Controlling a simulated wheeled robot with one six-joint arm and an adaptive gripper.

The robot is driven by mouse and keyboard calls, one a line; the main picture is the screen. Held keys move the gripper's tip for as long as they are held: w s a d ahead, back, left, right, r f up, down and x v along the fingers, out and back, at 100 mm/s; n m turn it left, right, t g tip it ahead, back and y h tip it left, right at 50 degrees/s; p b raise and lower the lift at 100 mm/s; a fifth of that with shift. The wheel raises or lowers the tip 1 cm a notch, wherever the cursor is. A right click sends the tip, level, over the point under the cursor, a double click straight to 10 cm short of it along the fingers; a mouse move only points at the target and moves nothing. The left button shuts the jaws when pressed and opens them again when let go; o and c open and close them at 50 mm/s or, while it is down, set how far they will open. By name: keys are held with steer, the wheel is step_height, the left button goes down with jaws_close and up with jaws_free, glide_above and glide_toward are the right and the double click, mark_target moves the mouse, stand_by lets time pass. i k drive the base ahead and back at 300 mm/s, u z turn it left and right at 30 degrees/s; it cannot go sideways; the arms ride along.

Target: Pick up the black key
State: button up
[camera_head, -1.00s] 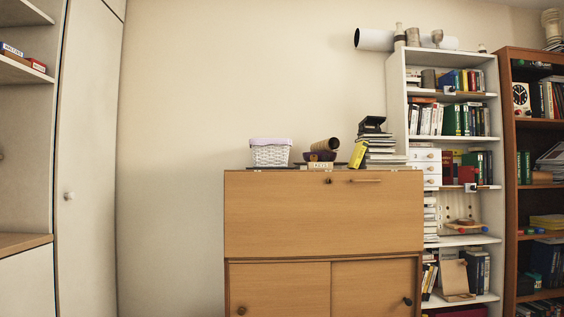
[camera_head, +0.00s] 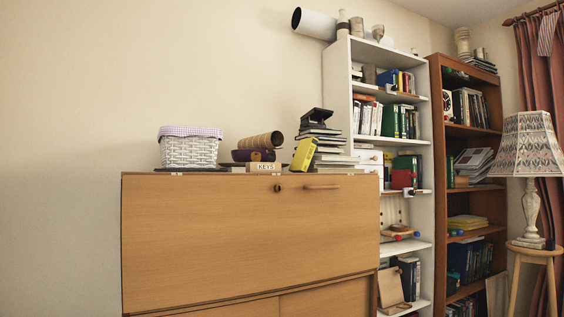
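A wooden bureau (camera_head: 240,235) with its front flap shut stands ahead. A small dark fitting (camera_head: 278,188) sits near the top middle of the flap, left of a bar handle; it is too small to tell whether it is a black key or a lock. A small wooden box marked KEYS (camera_head: 264,167) stands on the bureau top near the front edge; its inside is hidden. No black key shows clearly. My gripper is not in view.
On the bureau top are a white wicker basket (camera_head: 190,148), a brown roll (camera_head: 261,141), a yellow book (camera_head: 304,154) and a book stack (camera_head: 322,143). White (camera_head: 343,95) and brown (camera_head: 437,120) bookcases stand right, then a lamp (camera_head: 526,150) on a stool (camera_head: 535,252).

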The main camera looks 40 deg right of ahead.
mark_target(270, 159)
steer(key=z, duration=1)
steer(key=i, duration=0.95)
steer(key=z, duration=1.05)
